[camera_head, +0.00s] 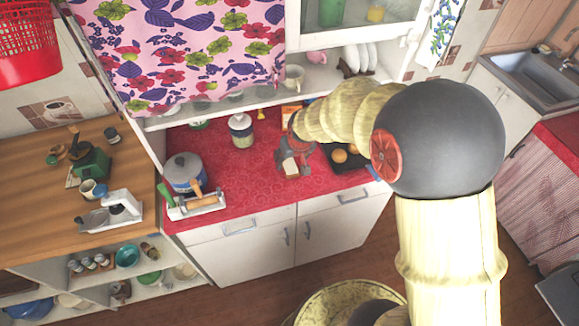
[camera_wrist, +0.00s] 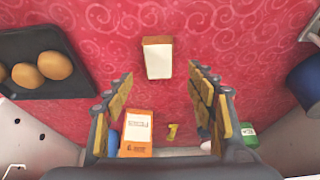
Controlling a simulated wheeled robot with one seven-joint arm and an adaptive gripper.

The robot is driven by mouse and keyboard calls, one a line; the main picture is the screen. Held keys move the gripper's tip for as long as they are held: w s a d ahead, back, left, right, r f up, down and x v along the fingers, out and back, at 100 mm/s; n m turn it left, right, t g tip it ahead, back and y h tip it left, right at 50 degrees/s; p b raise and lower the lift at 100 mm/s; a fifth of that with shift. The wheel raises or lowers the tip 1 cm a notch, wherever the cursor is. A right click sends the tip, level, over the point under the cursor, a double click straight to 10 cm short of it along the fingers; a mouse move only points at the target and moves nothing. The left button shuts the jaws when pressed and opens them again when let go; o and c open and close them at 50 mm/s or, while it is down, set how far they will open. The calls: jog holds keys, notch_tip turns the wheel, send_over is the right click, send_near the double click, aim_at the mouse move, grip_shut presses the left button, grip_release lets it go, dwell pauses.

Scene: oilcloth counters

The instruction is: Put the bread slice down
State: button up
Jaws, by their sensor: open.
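The bread slice (camera_wrist: 158,60), white with a brown crust edge, is over the red patterned countertop (camera_wrist: 225,40) in the wrist view. It appears to stand on the cloth, just beyond my fingertips. My gripper (camera_wrist: 160,76) is open, with one finger on each side and nothing clasped between them. In the head view the bread slice (camera_head: 290,168) shows small and pale below my gripper (camera_head: 291,158). The gripper partly covers it there. I cannot tell how wide the gap between slice and fingers is.
A dark tray (camera_wrist: 60,85) with several buns (camera_wrist: 54,65) lies to the left in the wrist view. An orange and white box (camera_wrist: 138,130) and a small yellow item (camera_wrist: 172,131) are near the gripper base. A pot (camera_head: 184,172) and a jar (camera_head: 241,130) stand left on the counter.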

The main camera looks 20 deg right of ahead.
aim_at(290, 165)
jog(key=x, duration=0.6)
jog(key=shift+d+f+b, duration=0.1)
jog(key=shift+f+b, duration=0.1)
jog(key=shift+b, duration=0.2)
jog(key=shift+s, duration=0.1)
jog(key=shift+c, duration=1.1)
jog(key=c, duration=0.7)
jog(key=shift+c, duration=0.8)
jog(key=shift+r, duration=0.15)
